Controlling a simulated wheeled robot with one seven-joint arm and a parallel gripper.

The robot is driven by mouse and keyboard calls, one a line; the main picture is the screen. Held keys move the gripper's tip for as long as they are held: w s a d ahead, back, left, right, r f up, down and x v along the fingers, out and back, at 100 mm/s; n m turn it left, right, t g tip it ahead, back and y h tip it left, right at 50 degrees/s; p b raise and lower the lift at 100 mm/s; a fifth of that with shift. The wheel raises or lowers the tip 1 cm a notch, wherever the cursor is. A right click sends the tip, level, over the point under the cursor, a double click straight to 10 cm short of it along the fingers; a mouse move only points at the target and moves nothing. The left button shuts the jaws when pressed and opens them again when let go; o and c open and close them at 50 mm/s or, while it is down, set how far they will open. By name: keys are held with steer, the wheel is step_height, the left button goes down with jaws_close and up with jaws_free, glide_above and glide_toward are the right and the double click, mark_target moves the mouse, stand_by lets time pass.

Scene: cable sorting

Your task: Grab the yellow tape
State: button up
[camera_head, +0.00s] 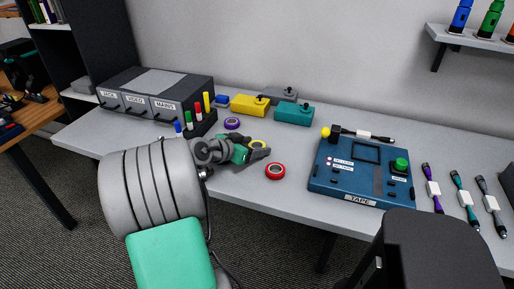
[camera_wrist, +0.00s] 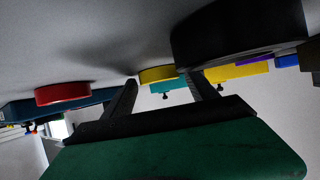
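The yellow tape (camera_head: 258,142) is a small roll lying on the desk, partly hidden behind my gripper (camera_head: 262,154) in the head view. In the wrist view the yellow tape (camera_wrist: 158,74) shows in the gap between the two dark fingers of my gripper (camera_wrist: 162,80). The fingers are apart with nothing held. The tape looks at or just beyond the fingertips; the exact distance cannot be told. A red tape (camera_head: 275,171) lies to the right of my gripper, and a purple tape (camera_head: 232,123) lies behind it to the left.
A large dark round object (camera_wrist: 240,35) sits close by one finger in the wrist view. Yellow (camera_head: 250,105) and teal (camera_head: 294,113) boxes stand behind the tapes. A blue tape device (camera_head: 325,180) is at the right, a drawer unit (camera_head: 150,90) at the back left.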

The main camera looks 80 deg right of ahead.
steer(key=c, duration=1.2)
steer(key=shift+c, duration=0.2)
